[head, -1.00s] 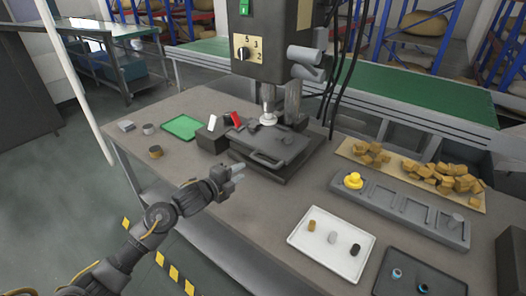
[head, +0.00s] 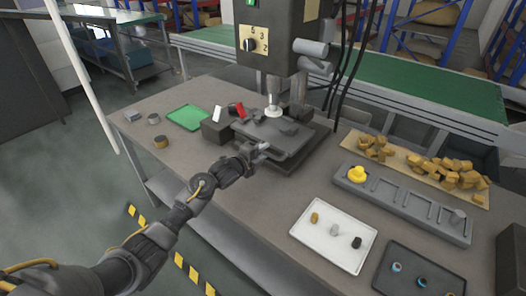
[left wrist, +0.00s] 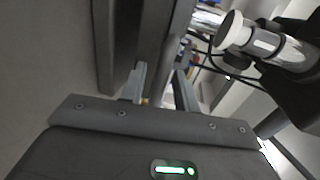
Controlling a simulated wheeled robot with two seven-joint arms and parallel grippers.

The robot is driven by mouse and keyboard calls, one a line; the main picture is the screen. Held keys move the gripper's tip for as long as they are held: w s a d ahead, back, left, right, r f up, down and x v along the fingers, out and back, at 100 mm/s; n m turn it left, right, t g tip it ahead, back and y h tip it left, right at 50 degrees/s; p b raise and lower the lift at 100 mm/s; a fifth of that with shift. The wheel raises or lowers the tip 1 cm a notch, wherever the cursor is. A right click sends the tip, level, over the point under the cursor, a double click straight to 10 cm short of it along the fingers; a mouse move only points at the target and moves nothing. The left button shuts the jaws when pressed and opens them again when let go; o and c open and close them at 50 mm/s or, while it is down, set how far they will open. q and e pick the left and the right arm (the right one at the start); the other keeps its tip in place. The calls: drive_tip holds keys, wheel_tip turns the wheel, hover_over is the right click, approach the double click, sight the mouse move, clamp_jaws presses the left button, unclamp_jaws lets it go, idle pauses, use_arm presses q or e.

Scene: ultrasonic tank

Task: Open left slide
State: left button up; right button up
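The dark grey slide (head: 290,139) lies flat under the head of the press-like machine (head: 272,75). Its front bar handle, at the near left edge, is largely hidden behind my left gripper. My left gripper (head: 262,150) is at that handle, coming in from the front left. In the left wrist view its two fingers (left wrist: 161,88) stand apart, with a dark bar-like shape between or just beyond them. I cannot tell whether they touch the handle. My right gripper is not in view.
A dark block (head: 217,132) with white and red switches stands left of the slide. A green tray (head: 187,117) lies further left. A white tray (head: 333,240), dark tray (head: 420,272) and grey fixture (head: 400,204) are on the right. The table front is clear.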

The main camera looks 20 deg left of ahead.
use_arm(q)
drive_tip(key=shift+w+d+f, duration=0.1)
drive_tip(key=shift+w, duration=0.1)
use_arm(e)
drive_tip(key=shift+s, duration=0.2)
use_arm(q)
clamp_jaws()
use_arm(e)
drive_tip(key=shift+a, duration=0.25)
